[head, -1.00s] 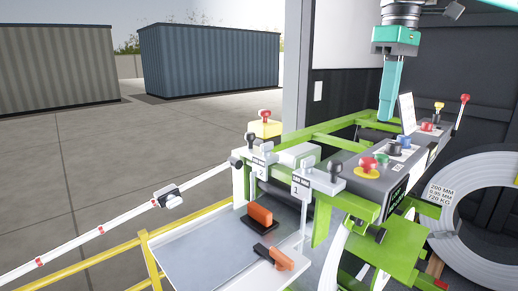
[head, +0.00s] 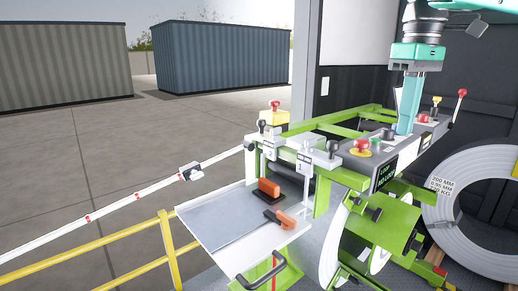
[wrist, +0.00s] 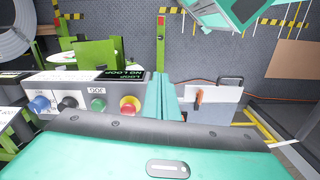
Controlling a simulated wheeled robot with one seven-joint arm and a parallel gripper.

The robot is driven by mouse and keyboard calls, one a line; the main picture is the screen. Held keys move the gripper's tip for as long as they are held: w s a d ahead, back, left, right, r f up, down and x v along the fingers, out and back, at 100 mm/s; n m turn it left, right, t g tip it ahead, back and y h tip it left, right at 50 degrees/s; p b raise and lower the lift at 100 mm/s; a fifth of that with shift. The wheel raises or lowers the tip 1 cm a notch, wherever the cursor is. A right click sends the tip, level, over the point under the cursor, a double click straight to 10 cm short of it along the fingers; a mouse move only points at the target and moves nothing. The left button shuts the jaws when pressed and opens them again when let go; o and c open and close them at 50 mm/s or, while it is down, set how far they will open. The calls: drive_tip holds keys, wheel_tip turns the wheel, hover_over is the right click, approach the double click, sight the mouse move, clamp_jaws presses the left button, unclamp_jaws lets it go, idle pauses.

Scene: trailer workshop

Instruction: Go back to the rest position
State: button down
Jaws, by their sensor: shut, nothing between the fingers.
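My gripper (head: 405,130) hangs fingers-down at the upper right of the head view. Its teal fingers are pressed together and hold nothing. They overlap the control console (head: 385,172) in the picture; I cannot tell the exact gap. In the wrist view the shut fingers (wrist: 164,100) point away from the camera, between the console with its coloured buttons (wrist: 97,103) on the left and the tray with an orange-handled tool (wrist: 199,97) on the right.
The green machine frame (head: 345,122) stands below and around my gripper. A grey tray (head: 215,212) with orange-handled tools (head: 269,190) juts out left. A large coil (head: 440,215) stands right. Yellow rails (head: 135,245) and a white barrier bar (head: 120,207) lie left. Open concrete floor lies beyond.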

drive_tip(key=s+d+f+m, duration=0.3)
drive_tip(key=s+f+m, duration=0.1)
drive_tip(key=s+f, duration=0.4)
drive_tip(key=s+d+f+m, duration=0.4)
drive_tip(key=s+f, duration=0.4)
drive_tip(key=f, duration=0.4)
drive_tip(key=s+d+f+m, duration=0.3)
drive_tip(key=s+f+m, duration=0.2)
drive_tip(key=s+f, duration=0.3)
wheel_tip(320, 180, down, 2)
drive_tip(key=shift+s+d, duration=0.2)
drive_tip(key=shift+d, duration=0.15)
drive_tip(key=shift+w+f, duration=0.2)
drive_tip(key=shift+w, duration=0.45)
idle(0.9)
